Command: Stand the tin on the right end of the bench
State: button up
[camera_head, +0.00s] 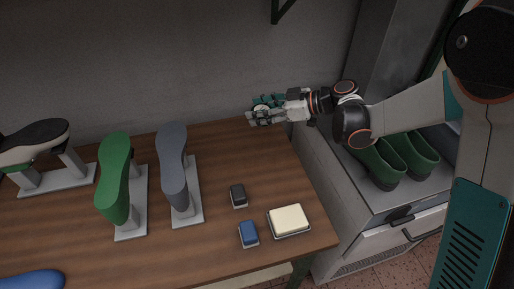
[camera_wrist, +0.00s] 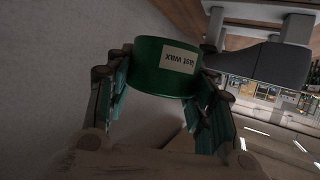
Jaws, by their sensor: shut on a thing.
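The tin (camera_wrist: 165,68) is round and dark green, with a pale label reading "last wax". In the wrist view it sits between the two fingers of my gripper (camera_wrist: 163,72), which is shut on it. The label appears upside down there, as does the scene behind it. In the head view my gripper (camera_head: 265,108) is at the far right corner of the wooden bench (camera_head: 245,165), near the back wall. The fingers mostly hide the tin there, and its height over the bench is hard to tell.
Green (camera_head: 115,175) and grey (camera_head: 172,170) shoe lasts stand mid-bench. The bench's far right part looks clear.

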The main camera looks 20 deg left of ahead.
aim_at(260, 154)
notch_tip(260, 154, down, 15)
jog(key=b, duration=0.5)
jog(key=shift+f, duration=0.15)
jog(key=shift+f, duration=0.2)
jog(key=o, duration=1.1)
jog(key=shift+r, duration=0.15)
jog(key=shift+d+r, duration=0.2)
jog(key=p+v, duration=0.2)
jog(key=v, duration=0.5)
jog(key=shift+p, duration=0.3)
